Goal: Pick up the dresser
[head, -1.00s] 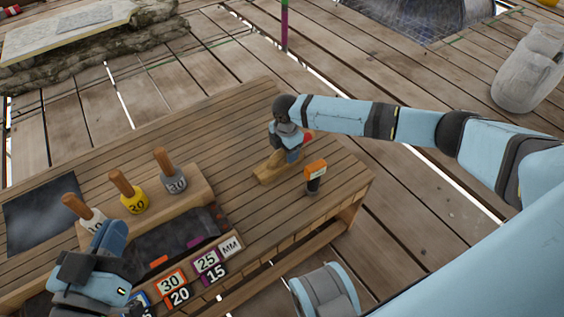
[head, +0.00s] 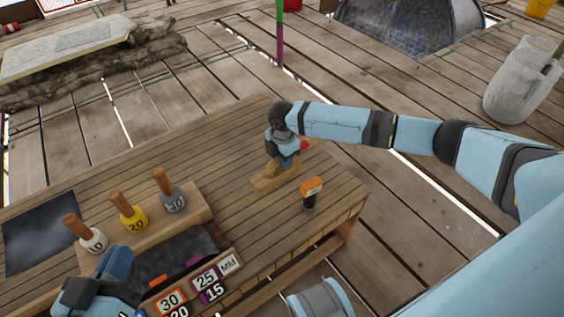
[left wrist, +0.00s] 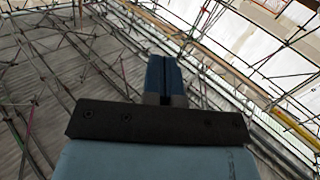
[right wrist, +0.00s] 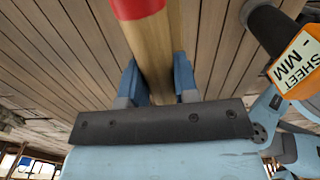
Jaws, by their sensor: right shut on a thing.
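The dresser appears to be the pale wooden tool (head: 268,183) with a red end at the right side of the bench. My right gripper (head: 283,156) is over it, fingers pointing down. In the right wrist view the wooden handle (right wrist: 152,55) with its red end runs between the two blue fingers (right wrist: 160,85), which are shut on it. Whether the tool touches the bench is hard to tell. My left gripper (head: 117,262) is low at the left, in front of the stamp rack. Its fingers (left wrist: 164,75) look closed together, with nothing seen between them.
An orange-topped gauge (head: 311,190) stands just right of the dresser; its label shows in the right wrist view (right wrist: 297,65). A wooden block (head: 150,228) holds several numbered wooden-handled tools. Numbered tags (head: 207,280) line the bench front. The bench middle (head: 215,145) is clear.

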